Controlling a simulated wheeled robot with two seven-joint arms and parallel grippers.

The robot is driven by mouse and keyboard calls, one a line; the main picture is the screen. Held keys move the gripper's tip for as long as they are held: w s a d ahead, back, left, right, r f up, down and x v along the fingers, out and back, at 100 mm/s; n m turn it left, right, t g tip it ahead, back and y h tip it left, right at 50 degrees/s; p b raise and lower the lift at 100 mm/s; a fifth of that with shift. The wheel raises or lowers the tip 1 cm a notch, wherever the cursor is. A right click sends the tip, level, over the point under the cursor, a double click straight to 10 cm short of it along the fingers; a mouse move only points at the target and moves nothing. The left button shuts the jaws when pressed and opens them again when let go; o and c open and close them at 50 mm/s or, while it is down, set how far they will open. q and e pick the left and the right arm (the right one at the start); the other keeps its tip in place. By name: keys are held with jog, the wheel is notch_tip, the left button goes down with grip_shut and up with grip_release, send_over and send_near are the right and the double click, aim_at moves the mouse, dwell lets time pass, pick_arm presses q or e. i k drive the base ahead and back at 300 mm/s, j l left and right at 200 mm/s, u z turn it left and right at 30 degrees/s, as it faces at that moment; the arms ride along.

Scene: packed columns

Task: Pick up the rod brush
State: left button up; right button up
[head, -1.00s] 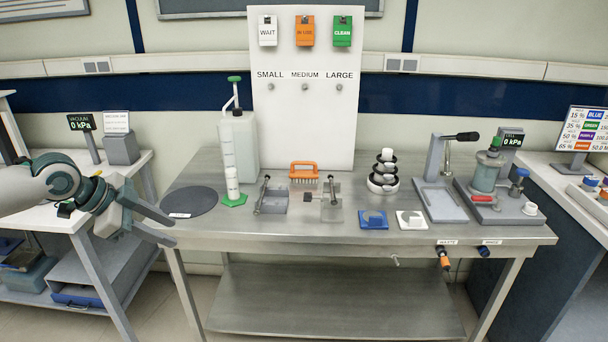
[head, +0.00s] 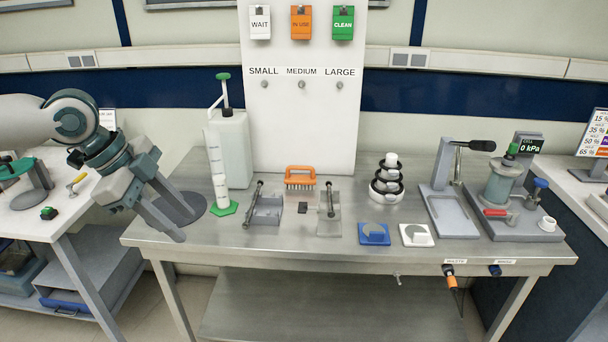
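An orange-handled brush (head: 300,176) with bristles pointing down stands at the back middle of the steel bench, in front of the white board. It is the only brush I can make out. My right gripper is not in view.
Between gripper and brush stand a white bottle (head: 229,145), a white cylinder on a green base (head: 222,194) and a grey rod holder (head: 266,210). A clamp stand (head: 328,214) is right of the brush's front. The front bench strip is mostly clear.

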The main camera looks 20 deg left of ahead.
aim_at(310, 180)
jog(key=i, duration=1.6)
